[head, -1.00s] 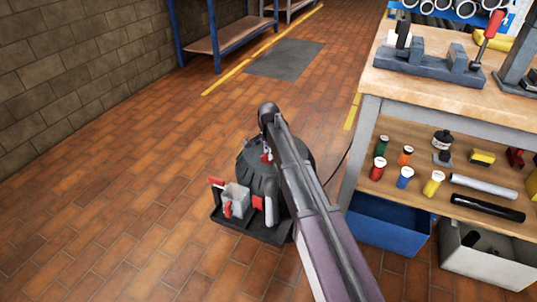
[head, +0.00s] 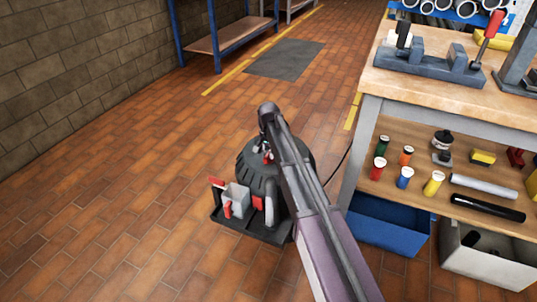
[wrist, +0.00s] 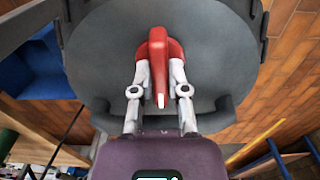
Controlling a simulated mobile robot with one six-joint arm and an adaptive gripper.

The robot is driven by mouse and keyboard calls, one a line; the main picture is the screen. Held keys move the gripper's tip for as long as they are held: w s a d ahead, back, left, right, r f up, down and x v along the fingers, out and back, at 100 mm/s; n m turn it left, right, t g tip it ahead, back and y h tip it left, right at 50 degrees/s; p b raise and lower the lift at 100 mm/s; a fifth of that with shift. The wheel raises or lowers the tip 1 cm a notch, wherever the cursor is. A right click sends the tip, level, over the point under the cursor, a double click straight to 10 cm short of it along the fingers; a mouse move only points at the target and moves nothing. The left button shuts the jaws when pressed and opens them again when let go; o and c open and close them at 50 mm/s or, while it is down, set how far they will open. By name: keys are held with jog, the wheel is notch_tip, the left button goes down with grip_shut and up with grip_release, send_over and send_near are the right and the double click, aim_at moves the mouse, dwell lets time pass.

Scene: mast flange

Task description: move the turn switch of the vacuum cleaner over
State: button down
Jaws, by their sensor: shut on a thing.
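The vacuum cleaner (head: 250,168) is a dark round canister standing on the floor, partly hidden behind my arm. In the wrist view its grey round top (wrist: 105,50) fills most of the picture. The turn switch (wrist: 158,50) is a red knob with a pointed lever and a white tip, in the middle of that top. The lever points toward my wrist, almost straight down in the picture. My gripper (wrist: 159,76) is shut on the switch, one finger on each side of the red lever. In the head view my gripper (head: 267,153) is small and partly hidden.
A workbench (head: 430,75) with a lower shelf of jars and tubes stands close on the right. A blue bin (head: 390,228) and a grey bin (head: 488,262) sit under it. The brick floor to the left is clear. A blue-framed rack (head: 232,40) stands at the back.

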jog(key=c, duration=0.6)
grip_release()
jog(key=shift+c, duration=0.2)
jog(key=shift+m, duration=0.4)
